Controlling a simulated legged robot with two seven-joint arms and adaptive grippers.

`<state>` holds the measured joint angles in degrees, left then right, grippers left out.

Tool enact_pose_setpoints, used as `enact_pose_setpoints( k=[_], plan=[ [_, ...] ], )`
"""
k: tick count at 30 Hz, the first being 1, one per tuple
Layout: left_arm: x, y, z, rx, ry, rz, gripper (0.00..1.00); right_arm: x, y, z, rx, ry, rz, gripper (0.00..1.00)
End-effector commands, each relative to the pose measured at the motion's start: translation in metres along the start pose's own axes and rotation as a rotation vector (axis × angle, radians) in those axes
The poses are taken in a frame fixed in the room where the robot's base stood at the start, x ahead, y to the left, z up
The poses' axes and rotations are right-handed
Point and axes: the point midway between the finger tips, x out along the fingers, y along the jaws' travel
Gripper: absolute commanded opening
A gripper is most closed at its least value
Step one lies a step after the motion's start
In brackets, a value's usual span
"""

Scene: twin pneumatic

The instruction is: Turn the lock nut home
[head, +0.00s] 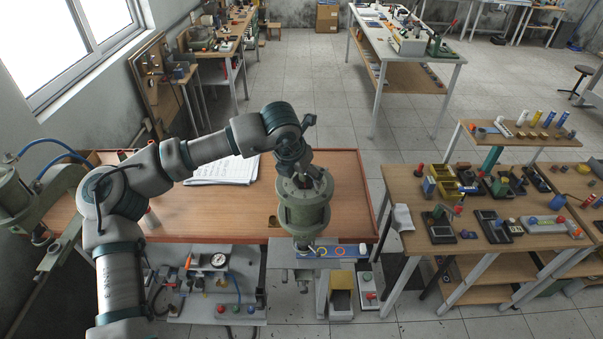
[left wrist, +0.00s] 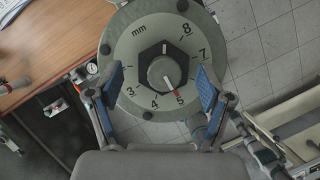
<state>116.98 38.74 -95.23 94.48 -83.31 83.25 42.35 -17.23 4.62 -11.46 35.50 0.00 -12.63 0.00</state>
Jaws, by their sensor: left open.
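A green-grey cylinder (head: 303,212) stands over the front of the wooden bench in the head view. Its round dial plate (left wrist: 135,40), marked in mm, fills the upper middle of the left wrist view. At the plate's center, a dark hexagonal lock nut (left wrist: 147,57) sits around a grey knob (left wrist: 163,70) whose red mark points near 5. My left gripper (head: 307,181) is over the cylinder's top. In the left wrist view its blue finger pads (left wrist: 158,82) are spread apart, one on each side of the nut and clear of it. My right gripper is in neither view.
Another green-grey cylinder (head: 12,195) with a blue hose is at the left edge. Papers (head: 222,170) lie on the wooden bench (head: 350,185). A panel with a gauge (head: 218,261) is below the bench's front edge. A crowded side table (head: 405,185) stands right.

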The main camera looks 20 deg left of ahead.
Motion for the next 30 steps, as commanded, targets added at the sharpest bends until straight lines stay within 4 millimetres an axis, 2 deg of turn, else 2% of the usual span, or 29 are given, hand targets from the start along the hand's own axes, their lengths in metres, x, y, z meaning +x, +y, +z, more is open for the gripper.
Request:
enact_pose_setpoints(
  k=[6,12,13,14,23,30],
  plan=[
    [0.0005,0.0007,-0.0003,0.0,0.0,-0.001,0.79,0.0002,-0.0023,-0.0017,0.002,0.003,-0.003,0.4],
    [0.0005,0.0013,-0.0003,0.0,0.0,-0.001,0.29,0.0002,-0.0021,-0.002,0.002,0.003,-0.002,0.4],
    [0.0006,0.0011,-0.0002,0.0,0.0,-0.002,0.22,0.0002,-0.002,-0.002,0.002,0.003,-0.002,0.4],
    [0.0007,0.0011,-0.0003,0.0,0.0,-0.002,0.19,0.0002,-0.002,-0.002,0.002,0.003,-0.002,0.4],
    [0.002,0.0022,-0.001,0.021,0.003,-0.009,0.19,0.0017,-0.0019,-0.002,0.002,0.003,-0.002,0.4],
    [0.003,0.0032,-0.0012,0.126,0.003,-0.055,0.19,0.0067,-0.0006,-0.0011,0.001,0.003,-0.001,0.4]
  ],
)
